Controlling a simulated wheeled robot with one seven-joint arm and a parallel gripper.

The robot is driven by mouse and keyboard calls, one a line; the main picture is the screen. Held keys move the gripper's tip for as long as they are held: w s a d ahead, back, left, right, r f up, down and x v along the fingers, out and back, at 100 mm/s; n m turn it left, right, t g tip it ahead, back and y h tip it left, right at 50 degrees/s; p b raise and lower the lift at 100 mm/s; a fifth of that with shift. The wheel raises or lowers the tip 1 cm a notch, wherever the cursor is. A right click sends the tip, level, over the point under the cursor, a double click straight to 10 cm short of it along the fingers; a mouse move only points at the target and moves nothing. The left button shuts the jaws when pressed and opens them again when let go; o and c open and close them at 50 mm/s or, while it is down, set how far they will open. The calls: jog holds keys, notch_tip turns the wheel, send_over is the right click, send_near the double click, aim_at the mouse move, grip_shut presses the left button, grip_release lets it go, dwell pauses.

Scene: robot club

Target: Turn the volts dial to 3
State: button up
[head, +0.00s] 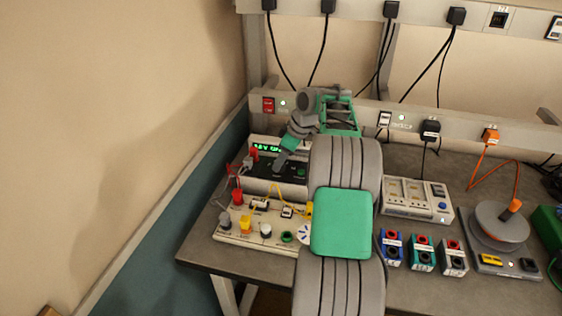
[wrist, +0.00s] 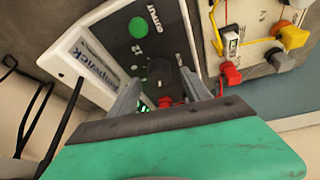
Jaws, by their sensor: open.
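The power supply (head: 262,182) is a pale box with a dark front and a lit green display (head: 266,148), at the back left of the bench in the head view. My gripper (head: 281,163) is over its front. In the wrist view the power supply (wrist: 88,55) shows its dark panel, a green output button (wrist: 138,27) and a printed 12. My gripper (wrist: 160,92) is open there, its two grey fingers close to the panel. A red piece shows between the fingers.
A circuit board (head: 250,240) with yellow, red and white parts and leads stands in front of the supply. To the right are small coloured socket blocks (head: 422,255), a pale meter box (head: 412,213) and a round grey turntable (head: 492,232). Cables hang behind.

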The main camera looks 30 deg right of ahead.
jog(key=a+v, duration=0.1)
jog(key=v, duration=0.5)
jog(key=shift+d+p, duration=0.3)
jog(key=shift+d, duration=0.2)
